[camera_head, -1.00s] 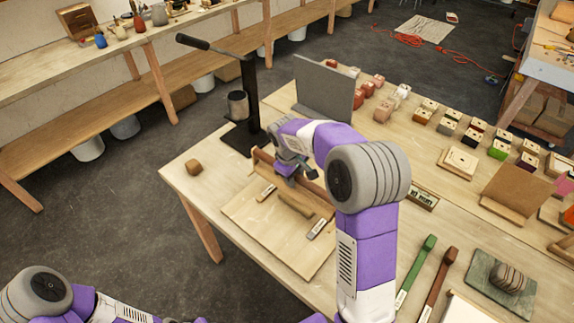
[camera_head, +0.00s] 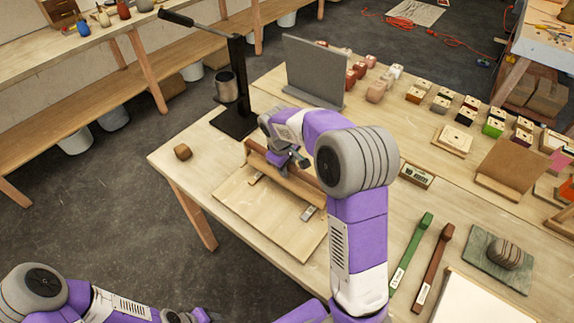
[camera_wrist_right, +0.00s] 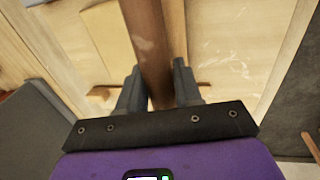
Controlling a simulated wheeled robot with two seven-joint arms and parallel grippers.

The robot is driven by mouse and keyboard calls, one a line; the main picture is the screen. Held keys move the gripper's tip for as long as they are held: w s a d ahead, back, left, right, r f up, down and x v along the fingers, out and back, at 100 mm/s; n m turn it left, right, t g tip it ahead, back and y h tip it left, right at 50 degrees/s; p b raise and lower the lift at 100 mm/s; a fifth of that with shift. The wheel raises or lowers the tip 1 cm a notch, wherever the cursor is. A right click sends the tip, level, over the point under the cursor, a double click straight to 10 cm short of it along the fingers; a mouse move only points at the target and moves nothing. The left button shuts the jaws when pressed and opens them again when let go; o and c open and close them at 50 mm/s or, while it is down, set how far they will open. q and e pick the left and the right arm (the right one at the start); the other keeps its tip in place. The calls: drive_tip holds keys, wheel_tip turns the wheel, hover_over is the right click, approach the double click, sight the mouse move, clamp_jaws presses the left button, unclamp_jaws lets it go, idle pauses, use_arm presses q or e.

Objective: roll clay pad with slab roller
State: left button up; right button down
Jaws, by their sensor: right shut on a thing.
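My right gripper (camera_head: 297,160) is over the wooden board (camera_head: 268,228) on the near table. In the right wrist view, its two fingers (camera_wrist_right: 158,88) are shut on a long brown wooden roller (camera_wrist_right: 152,40), one on each side. The roller (camera_head: 288,182) lies across the board in the head view. A tan flat piece (camera_wrist_right: 105,42), likely the clay pad, shows beside the roller in the right wrist view. In the head view the pad is not distinguishable; roller and arm block that area. My left gripper is out of view.
A black stand with a lever (camera_head: 236,90) and a grey upright panel (camera_head: 315,70) stand behind the board. Green (camera_head: 410,250) and brown (camera_head: 434,262) handled bars lie to the right.

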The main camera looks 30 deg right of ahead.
drive_tip(key=shift+f, duration=0.35)
idle(0.4)
drive_tip(key=shift+w+d+p, duration=0.2)
drive_tip(key=shift+w+d, duration=0.05)
drive_tip(key=shift+d, duration=0.45)
drive_tip(key=shift+w+d+p, duration=0.15)
drive_tip(key=shift+w+d, duration=0.1)
drive_tip(key=shift+d, duration=0.4)
drive_tip(key=shift+w+d+f+p, duration=0.1)
drive_tip(key=shift+w+d+p, duration=0.15)
drive_tip(key=shift+d, duration=0.45)
drive_tip(key=shift+w+d+f+p, duration=0.1)
drive_tip(key=shift+w+d+p, duration=0.15)
drive_tip(key=shift+d, duration=0.45)
drive_tip(key=shift+w+d+p, duration=0.25)
drive_tip(key=shift+d, duration=0.45)
drive_tip(key=shift+w+d+p, duration=0.25)
drive_tip(key=shift+d+p, duration=0.15)
drive_tip(key=shift+d, duration=0.4)
drive_tip(key=shift+w+d+p, duration=0.25)
drive_tip(key=shift+d+p, duration=0.1)
drive_tip(key=shift+d, duration=0.45)
drive_tip(key=shift+w+d, duration=0.2)
drive_tip(key=shift+d, duration=0.2)
drive_tip(key=shift+w+d+f+p, duration=0.1)
drive_tip(key=shift+w+d+p, duration=0.25)
drive_tip(key=shift+d, duration=0.2)
drive_tip(key=shift+w+d+f+p, duration=0.1)
drive_tip(key=shift+w+d+p, duration=0.1)
drive_tip(key=shift+d+p, duration=0.25)
